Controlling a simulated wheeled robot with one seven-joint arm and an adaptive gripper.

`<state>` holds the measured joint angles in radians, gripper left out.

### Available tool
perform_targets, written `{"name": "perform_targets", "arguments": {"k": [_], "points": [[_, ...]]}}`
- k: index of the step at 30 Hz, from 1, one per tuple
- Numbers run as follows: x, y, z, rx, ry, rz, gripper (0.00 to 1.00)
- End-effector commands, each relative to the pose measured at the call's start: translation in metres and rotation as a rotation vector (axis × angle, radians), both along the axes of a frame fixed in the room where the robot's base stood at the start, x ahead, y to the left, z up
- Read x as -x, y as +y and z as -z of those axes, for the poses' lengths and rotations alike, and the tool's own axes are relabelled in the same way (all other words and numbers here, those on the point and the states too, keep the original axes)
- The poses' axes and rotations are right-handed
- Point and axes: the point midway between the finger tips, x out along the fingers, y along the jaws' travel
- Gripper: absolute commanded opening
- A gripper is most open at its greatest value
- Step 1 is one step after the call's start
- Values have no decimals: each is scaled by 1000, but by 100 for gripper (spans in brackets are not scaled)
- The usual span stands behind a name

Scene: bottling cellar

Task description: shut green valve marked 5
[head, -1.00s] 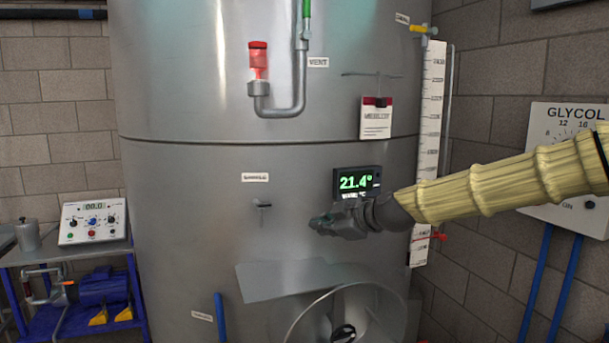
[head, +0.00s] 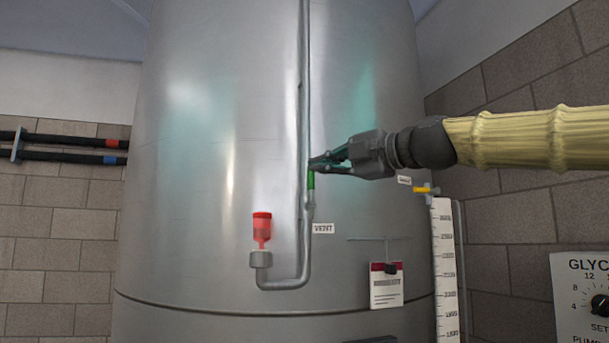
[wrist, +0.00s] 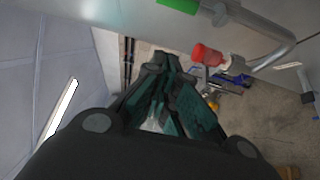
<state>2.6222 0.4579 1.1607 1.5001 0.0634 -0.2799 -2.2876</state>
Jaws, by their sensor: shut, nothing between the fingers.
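A green lever handle (head: 310,181) sits on the thin vertical pipe on the front of the steel tank, in line with the pipe. I can read no number 5 on or near it; the label below reads VENT (head: 323,228). In the wrist view, part of the green handle (wrist: 178,4) shows at the top edge. My gripper (head: 313,164) is shut and empty, its fingertips just above the handle's upper end in the head view. I cannot tell whether they touch it. The gripper (wrist: 160,62) fills the middle of the wrist view.
A red-capped airlock (head: 262,230) stands on the pipe's bent end, lower left; it also shows in the wrist view (wrist: 207,54). A hanging card (head: 386,291), a yellow tap (head: 427,190) and a level scale (head: 445,268) are lower right. The tank wall left of the pipe is clear.

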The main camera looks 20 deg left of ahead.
Motion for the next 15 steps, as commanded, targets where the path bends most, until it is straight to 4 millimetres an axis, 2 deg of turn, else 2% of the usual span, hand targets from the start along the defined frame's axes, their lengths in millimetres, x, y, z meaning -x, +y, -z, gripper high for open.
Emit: {"name": "perform_targets", "arguments": {"k": [8, 15], "points": [[-3, 8, -2, 0, 1, -1, 0], [-18, 40, -4, 1, 4, -2, 0]]}}
